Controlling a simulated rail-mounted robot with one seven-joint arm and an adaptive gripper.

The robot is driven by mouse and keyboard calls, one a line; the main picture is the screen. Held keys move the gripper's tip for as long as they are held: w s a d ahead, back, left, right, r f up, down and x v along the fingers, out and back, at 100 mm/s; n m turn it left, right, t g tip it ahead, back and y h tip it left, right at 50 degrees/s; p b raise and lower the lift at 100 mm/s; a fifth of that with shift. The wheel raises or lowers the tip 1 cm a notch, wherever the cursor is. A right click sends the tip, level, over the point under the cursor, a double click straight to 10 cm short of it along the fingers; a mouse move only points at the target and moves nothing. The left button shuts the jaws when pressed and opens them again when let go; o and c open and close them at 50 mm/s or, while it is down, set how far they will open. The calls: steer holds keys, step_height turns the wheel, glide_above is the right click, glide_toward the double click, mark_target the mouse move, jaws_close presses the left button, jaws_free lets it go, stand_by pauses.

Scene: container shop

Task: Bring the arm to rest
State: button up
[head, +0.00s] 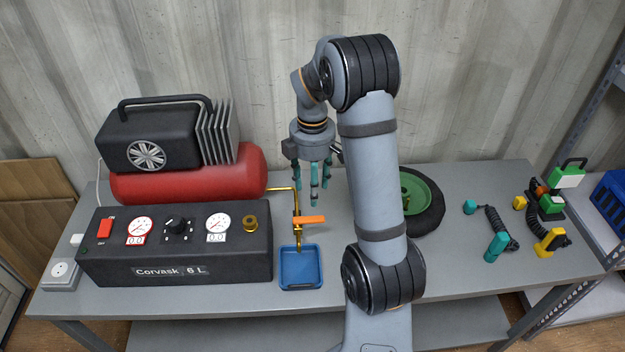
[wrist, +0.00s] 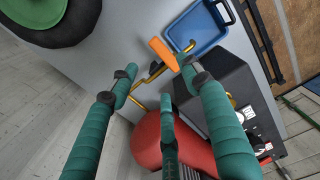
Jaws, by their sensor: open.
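My gripper (head: 318,192) hangs pointing down above the back middle of the grey workbench (head: 225,301). Its teal fingers are apart with nothing between them. In the wrist view the fingers of my gripper (wrist: 160,95) spread over the bench. Below and beside it are an orange-handled valve (head: 309,219) on a brass pipe and a blue tray (head: 301,268). The valve's orange handle also shows in the wrist view (wrist: 163,53), as does the blue tray (wrist: 199,31). My gripper appears clear of them.
A red compressor tank (head: 190,182) and a black control box (head: 178,245) fill the bench's left. A wheel with a green hub (head: 424,193) is partly behind my arm. A coiled teal hose tool (head: 497,246) and yellow-green tools (head: 552,240) lie right. A corrugated wall (head: 240,60) stands behind.

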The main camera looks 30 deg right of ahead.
mark_target(312, 216)
step_height(312, 216, up, 2)
steer(key=shift+r, duration=0.1)
stand_by(0.5)
step_height(312, 216, down, 12)
steer(key=shift+r, duration=0.1)
steer(key=shift+d+f, duration=0.15)
steer(key=shift+f, duration=0.05)
steer(key=shift+s, duration=0.1)
steer(key=shift+a, duration=0.2)
steer(key=shift+r, duration=0.15)
